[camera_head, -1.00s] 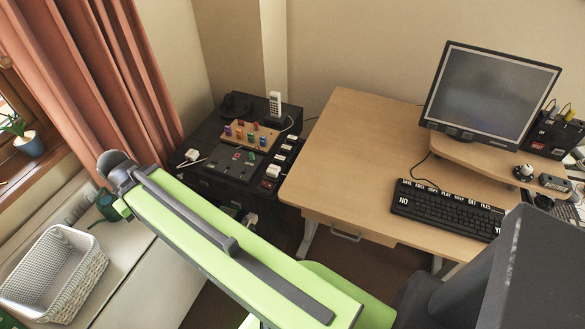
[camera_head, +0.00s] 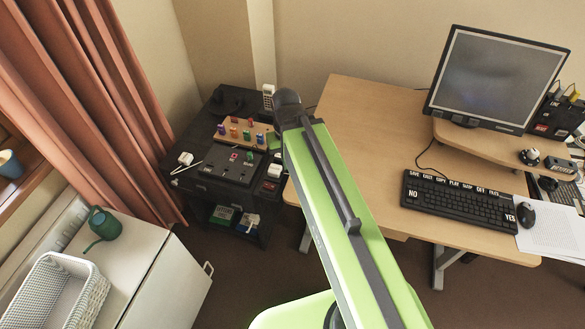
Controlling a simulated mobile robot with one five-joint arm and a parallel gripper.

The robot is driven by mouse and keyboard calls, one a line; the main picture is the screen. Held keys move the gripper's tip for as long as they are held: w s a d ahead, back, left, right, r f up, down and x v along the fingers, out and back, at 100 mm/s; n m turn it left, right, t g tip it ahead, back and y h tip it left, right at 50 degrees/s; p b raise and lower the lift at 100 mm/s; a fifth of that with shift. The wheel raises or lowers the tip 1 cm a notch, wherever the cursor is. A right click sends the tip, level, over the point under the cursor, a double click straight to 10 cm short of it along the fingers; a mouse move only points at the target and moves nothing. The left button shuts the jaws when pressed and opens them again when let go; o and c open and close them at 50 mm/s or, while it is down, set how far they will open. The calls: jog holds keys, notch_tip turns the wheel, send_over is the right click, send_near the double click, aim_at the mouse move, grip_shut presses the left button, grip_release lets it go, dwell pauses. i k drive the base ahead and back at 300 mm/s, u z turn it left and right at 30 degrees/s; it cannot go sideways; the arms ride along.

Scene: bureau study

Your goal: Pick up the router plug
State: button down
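I cannot tell for certain which thing is the router plug. A small white plug-like piece (camera_head: 185,158) with a cable lies at the left edge of the black cabinet top. Another small white piece (camera_head: 275,170) sits at the cabinet's right side, close to my arm. White plug-like shapes (camera_head: 249,221) also show on the lower shelf, too small to make out. My green arm reaches up from the bottom, its dark rounded end in front of the cabinet's right side. My gripper does not show.
The black cabinet (camera_head: 205,185) holds a panel of coloured switches (camera_head: 240,133) and a white handset (camera_head: 268,96). The wooden desk (camera_head: 370,120) with monitor (camera_head: 492,80) and keyboard (camera_head: 458,203) stands right. A white basket (camera_head: 88,298) and green watering can (camera_head: 103,224) are left.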

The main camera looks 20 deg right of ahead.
aim_at(274, 170)
jog(key=u, duration=0.1)
jog(key=i, duration=0.6)
jog(key=z, duration=0.1)
jog(key=k, duration=0.9)
jog(key=u, duration=1)
jog(key=k, duration=1.15)
jog(key=u, duration=0.55)
jog(key=i, duration=0.9)
jog(key=z, duration=0.45)
jog(key=i, duration=1.05)
jog(key=u, duration=0.15)
